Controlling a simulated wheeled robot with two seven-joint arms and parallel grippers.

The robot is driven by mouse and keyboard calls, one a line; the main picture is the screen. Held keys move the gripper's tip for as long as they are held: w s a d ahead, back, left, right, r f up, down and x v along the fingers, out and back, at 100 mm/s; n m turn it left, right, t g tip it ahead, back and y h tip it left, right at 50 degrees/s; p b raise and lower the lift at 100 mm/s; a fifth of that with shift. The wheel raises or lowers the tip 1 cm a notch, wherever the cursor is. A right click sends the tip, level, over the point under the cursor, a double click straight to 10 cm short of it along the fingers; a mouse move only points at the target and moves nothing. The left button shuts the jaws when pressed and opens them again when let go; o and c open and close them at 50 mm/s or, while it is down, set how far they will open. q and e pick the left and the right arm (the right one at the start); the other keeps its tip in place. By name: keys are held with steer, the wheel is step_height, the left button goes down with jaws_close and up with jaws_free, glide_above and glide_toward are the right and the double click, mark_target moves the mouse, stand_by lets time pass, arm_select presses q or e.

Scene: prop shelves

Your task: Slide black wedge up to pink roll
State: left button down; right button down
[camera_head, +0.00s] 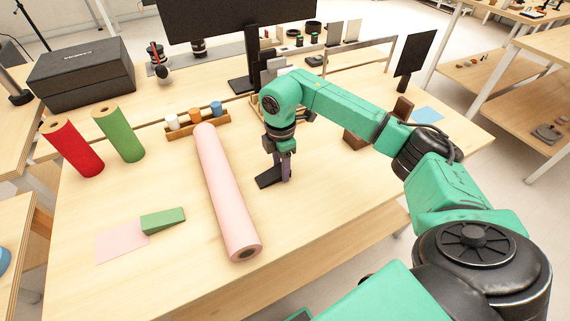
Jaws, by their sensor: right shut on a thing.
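The pink roll (226,190) lies lengthwise across the middle of the wooden table. The black wedge (268,178) sits low at the table, a short way to the right of the roll, with its thin end toward the roll. A gap of bare wood shows between them. My right gripper (285,172) points down with its fingers at the wedge's right end and is shut on it. The fingers hide part of the wedge. My left gripper is not in view.
A green wedge (163,221) touches a pink sheet (121,240) left of the roll. A small rack of spools (197,126) is behind the roll's far end. The table's front right is clear.

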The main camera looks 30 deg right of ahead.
mark_target(258, 178)
steer(key=shift+w+a+p, duration=0.25)
steer(key=shift+a, duration=1.1)
steer(key=shift+w+a+p, duration=0.2)
steer(key=shift+a+p, duration=0.05)
steer(key=shift+a, duration=1.1)
steer(key=shift+w, duration=0.15)
steer(key=shift+w+a, duration=0.2)
steer(key=shift+a, duration=0.25)
steer(key=shift+c, duration=1.3)
jaws_free()
step_height(258, 178, up, 15)
steer(key=shift+f, duration=0.2)
